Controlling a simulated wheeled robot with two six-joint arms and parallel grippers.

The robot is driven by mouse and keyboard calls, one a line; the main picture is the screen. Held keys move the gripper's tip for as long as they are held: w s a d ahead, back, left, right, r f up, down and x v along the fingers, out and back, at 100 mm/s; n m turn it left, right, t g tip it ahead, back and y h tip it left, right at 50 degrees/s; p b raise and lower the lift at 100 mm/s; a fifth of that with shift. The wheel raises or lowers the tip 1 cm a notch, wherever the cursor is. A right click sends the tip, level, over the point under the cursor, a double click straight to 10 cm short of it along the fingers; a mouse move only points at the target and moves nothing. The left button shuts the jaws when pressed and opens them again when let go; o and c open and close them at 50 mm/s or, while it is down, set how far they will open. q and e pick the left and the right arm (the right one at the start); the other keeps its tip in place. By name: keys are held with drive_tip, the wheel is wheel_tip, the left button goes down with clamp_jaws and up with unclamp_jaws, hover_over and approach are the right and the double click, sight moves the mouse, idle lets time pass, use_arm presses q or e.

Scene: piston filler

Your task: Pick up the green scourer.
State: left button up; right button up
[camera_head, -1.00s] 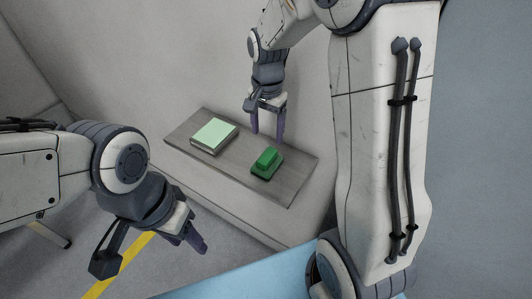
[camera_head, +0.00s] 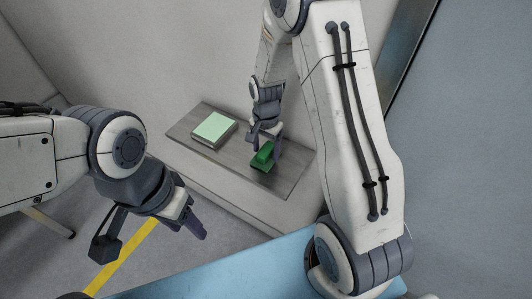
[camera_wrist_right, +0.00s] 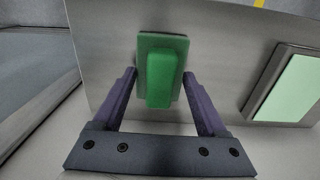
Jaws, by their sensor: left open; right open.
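The green scourer (camera_head: 262,160) lies on a grey metal shelf (camera_head: 287,177), a raised green grip on a flat green pad. My right gripper (camera_head: 264,148) is open just above it, pointing down. In the right wrist view the scourer (camera_wrist_right: 161,70) shows between the open fingers of my right gripper (camera_wrist_right: 160,84), with a gap on each side. It does not look gripped. My left gripper (camera_head: 203,231) is open and empty, off to the left and apart from the shelf.
A box with a pale green top (camera_head: 214,127) sits on the shelf left of the scourer. A pale wall (camera_head: 150,60) rises behind the shelf. A light blue surface (camera_head: 230,272) lies in front. A yellow floor line (camera_head: 125,256) runs below my left arm.

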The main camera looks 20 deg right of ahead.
sight(266, 148)
clamp_jaws()
drive_tip(key=shift+r, duration=0.1)
drive_tip(key=shift+r+b, duration=0.35)
drive_tip(key=shift+r, duration=0.2)
wheel_tip(266, 148, up, 3)
drive_tip(key=shift+w+f+b, duration=0.1)
drive_tip(key=shift+f+b, duration=0.05)
drive_tip(key=shift+b, duration=0.5)
drive_tip(key=s+d+r+b, duration=0.3)
drive_tip(key=s+d+r, duration=0.3)
drive_tip(key=d, duration=0.4)
drive_tip(key=shift+s+r, duration=0.2)
drive_tip(key=shift+r, duration=0.3)
drive_tip(key=c, duration=0.6)
unclamp_jaws()
drive_tip(key=shift+c, duration=0.2)
drive_tip(key=shift+a, duration=0.1)
clamp_jaws()
